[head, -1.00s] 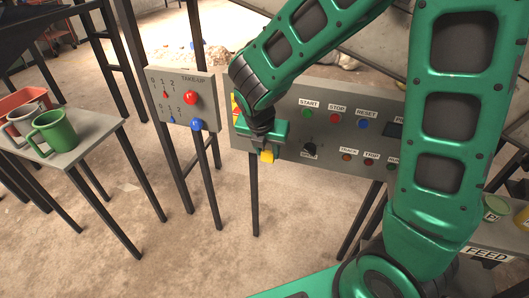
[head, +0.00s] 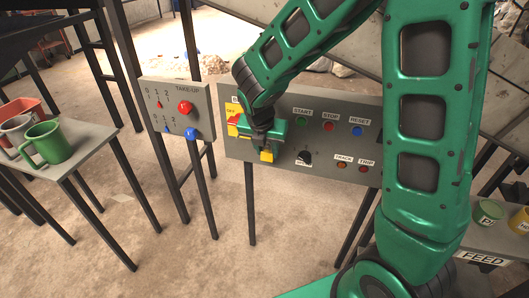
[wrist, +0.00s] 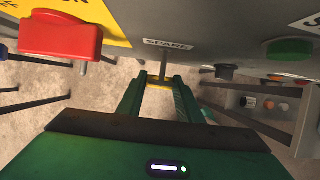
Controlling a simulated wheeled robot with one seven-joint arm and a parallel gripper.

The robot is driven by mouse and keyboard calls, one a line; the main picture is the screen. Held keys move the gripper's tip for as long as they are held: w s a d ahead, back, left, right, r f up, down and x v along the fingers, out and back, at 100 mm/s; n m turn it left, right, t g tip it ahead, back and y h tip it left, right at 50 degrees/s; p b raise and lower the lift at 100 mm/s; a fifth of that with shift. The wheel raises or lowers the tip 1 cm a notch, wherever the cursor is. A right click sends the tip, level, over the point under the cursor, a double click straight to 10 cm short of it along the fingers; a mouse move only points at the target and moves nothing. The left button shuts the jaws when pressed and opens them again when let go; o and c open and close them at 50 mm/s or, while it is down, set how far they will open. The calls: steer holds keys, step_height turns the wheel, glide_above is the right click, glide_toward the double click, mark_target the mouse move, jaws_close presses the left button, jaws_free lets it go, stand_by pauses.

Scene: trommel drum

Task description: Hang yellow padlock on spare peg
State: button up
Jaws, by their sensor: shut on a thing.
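The yellow padlock (head: 267,156) is held at the tip of my gripper (head: 266,148), low in front of the control panel (head: 232,146). In the wrist view my gripper (wrist: 159,88) is shut on the padlock (wrist: 158,84), which shows as a yellow strip between the green fingers. The spare peg (wrist: 163,62) is a thin grey rod below the SPARE label (wrist: 167,44). It overlaps the padlock in the picture. I cannot tell whether the shackle is around the peg or only near it; the peg is hidden behind my gripper in the head view.
A red handle (wrist: 62,38) on a yellow plate stands left of the peg in the wrist view. A dark knob (head: 304,158) lies right of my gripper. The TAKE-UP panel (head: 178,110) and a table with a green mug (head: 48,143) stand left.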

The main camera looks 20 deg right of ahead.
steer(key=shift+w+d, duration=0.3)
steer(key=shift+w, duration=0.1)
steer(key=shift+w+d+f, duration=0.35)
steer(key=shift+w+f, duration=0.05)
steer(key=shift+w, duration=0.1)
steer(key=o, duration=1.2)
